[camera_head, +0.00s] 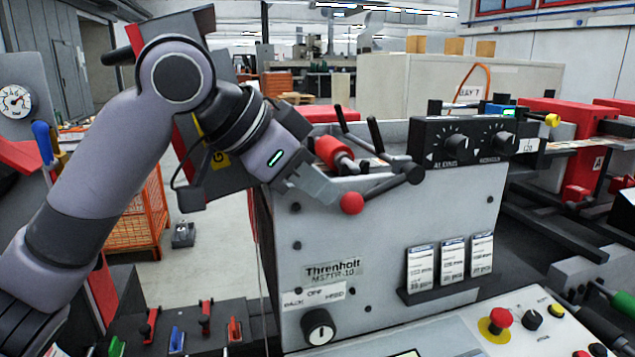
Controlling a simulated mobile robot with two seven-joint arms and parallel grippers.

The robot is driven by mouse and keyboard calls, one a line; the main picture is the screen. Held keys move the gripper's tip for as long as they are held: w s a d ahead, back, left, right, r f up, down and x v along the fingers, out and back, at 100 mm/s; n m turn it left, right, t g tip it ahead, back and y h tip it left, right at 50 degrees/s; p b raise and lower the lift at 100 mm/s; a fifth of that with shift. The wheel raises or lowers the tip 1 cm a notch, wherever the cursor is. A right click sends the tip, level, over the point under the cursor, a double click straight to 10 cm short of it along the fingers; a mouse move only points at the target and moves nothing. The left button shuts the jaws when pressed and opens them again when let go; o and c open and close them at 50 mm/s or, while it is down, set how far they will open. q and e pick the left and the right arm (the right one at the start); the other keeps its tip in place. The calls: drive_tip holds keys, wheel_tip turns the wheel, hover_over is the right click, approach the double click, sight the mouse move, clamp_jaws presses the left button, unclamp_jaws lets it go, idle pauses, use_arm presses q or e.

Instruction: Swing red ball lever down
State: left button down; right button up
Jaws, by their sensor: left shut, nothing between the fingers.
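The red ball (352,203) sits at the left end of a short dark lever arm (385,188) on the front of the grey Threnholt machine (370,260). The arm slopes down to the left from a black round end (414,174). My left gripper (330,194) comes in from the left, shut and empty. Its fingertips are just left of the red ball, touching or very close; I cannot tell which. My right gripper is not in view.
A red roller (333,152) and black handles stand on the machine top behind the lever. A black knob box (462,139) is to the right. Below are a selector knob (318,326), label cards, and a control panel with a red button (500,318).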

use_arm(q)
drive_tip(key=b+v, duration=0.1)
drive_tip(key=v, duration=0.8)
drive_tip(key=shift+r, duration=0.3)
drive_tip(key=shift+a, duration=0.1)
